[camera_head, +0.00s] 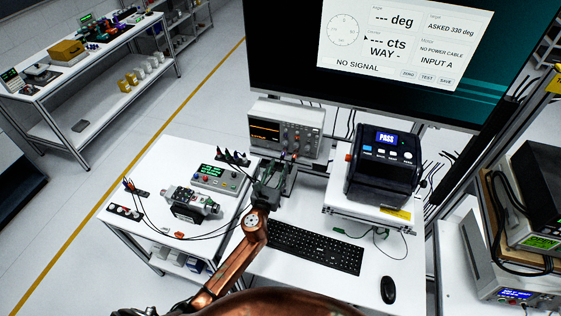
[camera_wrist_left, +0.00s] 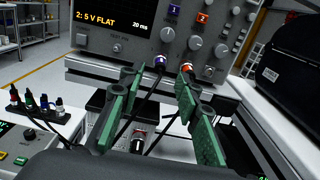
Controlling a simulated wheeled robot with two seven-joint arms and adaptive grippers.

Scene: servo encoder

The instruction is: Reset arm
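My left gripper (camera_head: 272,183) hangs over the white bench in front of the oscilloscope (camera_head: 312,122). In the left wrist view its green-padded fingers (camera_wrist_left: 158,88) are apart with nothing clamped between them. Beyond them, a purple-banded plug (camera_wrist_left: 159,62) and an orange-banded plug (camera_wrist_left: 187,67) with black cables sit at the oscilloscope's front. The oscilloscope screen (camera_wrist_left: 112,22) reads "2: 5 V FLAT". My copper left arm (camera_head: 228,272) reaches up from the lower edge. I cannot make out my right gripper in either view.
The servo unit (camera_head: 192,204) and a power supply (camera_head: 217,178) stand on the left part of the bench, with loose black cables. A keyboard (camera_head: 315,248), mouse (camera_head: 388,290) and black "PASS" device (camera_head: 384,166) are to the right. The monitor (camera_head: 405,38) shows "NO SIGNAL" and "NO POWER CABLE".

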